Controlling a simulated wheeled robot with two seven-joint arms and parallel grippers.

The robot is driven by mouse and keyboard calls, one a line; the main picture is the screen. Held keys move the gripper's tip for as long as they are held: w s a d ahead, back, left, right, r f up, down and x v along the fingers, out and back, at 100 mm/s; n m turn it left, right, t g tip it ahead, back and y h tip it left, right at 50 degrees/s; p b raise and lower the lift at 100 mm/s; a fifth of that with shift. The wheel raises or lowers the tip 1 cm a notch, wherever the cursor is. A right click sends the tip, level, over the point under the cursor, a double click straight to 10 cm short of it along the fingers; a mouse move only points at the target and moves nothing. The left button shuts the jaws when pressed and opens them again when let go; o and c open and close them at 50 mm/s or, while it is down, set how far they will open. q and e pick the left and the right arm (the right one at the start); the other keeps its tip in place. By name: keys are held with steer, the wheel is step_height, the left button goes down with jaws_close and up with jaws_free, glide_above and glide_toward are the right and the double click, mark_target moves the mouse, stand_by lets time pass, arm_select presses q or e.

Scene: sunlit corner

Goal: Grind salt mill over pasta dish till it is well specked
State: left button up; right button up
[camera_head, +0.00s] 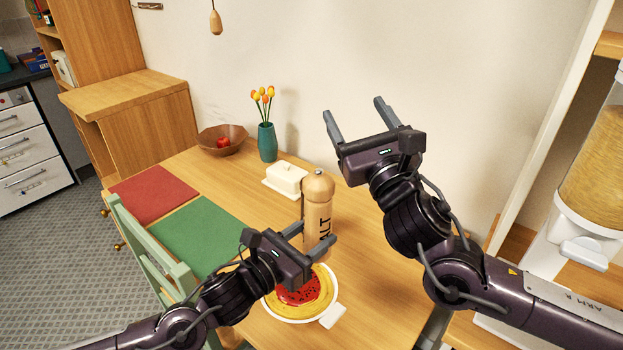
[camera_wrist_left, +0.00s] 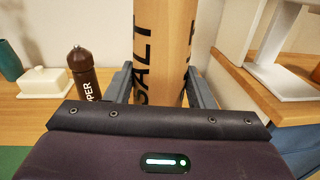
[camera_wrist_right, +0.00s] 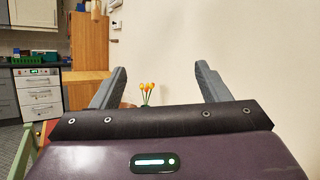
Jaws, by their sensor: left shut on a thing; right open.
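The tall pale wooden salt mill (camera_head: 318,200), marked SALT, is upright in my left gripper (camera_head: 316,233), which is shut around its body. The mill also fills the middle of the left wrist view (camera_wrist_left: 165,50). In the head view its lower end overlaps the far edge of the pasta dish; I cannot tell the gap. The pasta dish (camera_head: 327,299) is a white plate with yellow pasta and red sauce bearing dark specks, partly hidden by my left gripper. My right gripper (camera_head: 353,107) is open and empty, raised above the table's right side.
A dark pepper mill (camera_wrist_left: 83,72) stands left of the salt mill in the left wrist view. A white butter dish (camera_head: 286,178), teal vase (camera_head: 267,143) with tulips and brown bowl (camera_head: 213,148) stand farther back. Red (camera_head: 154,193) and green (camera_head: 197,229) mats lie at left.

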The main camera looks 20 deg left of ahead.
mark_target(310, 182)
steer(key=s+d+f+n+g+y, duration=0.3)
steer(key=s+d+f+n+g, duration=0.15)
steer(key=s+f+g, duration=0.5)
steer(key=shift+g, duration=0.85)
steer(key=x, duration=0.4)
steer(key=f+x, duration=0.1)
steer(key=x, duration=0.3)
steer(key=w+x, duration=0.1)
steer(key=x, duration=0.3)
steer(key=shift+w+f, duration=0.2)
steer(key=c, duration=1)
